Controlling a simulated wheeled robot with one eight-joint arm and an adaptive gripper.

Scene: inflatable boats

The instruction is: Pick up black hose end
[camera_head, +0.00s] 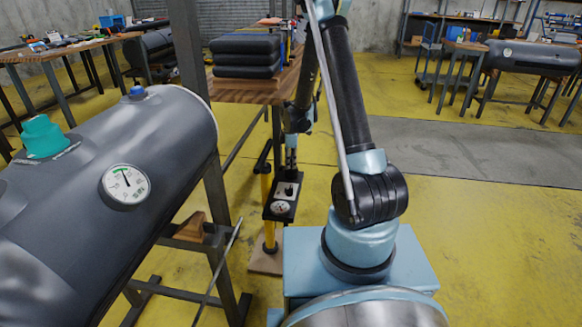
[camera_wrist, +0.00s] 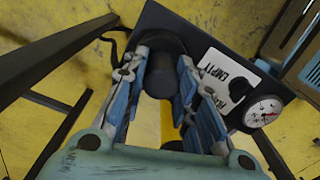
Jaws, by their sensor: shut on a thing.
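My gripper (camera_wrist: 163,62) has its blue-grey fingers closed around a black, rounded piece (camera_wrist: 160,80), which looks like the black hose end. The fingers hide its sides. In the head view my gripper (camera_head: 291,168) points down just above the pump's black top, where the hose end cannot be made out. The pump (camera_head: 283,189) has a dark top plate with a gauge and a yellow column. In the wrist view its plate (camera_wrist: 180,18) lies right behind the fingers, with a white label and a round gauge (camera_wrist: 263,112).
A grey inflatable tube (camera_head: 75,200) with a pressure gauge and a teal valve cap (camera_head: 43,136) rests on a metal stand at left. A wooden table (camera_head: 235,95) with stacked black bundles stands behind the pump. Yellow floor is free at right.

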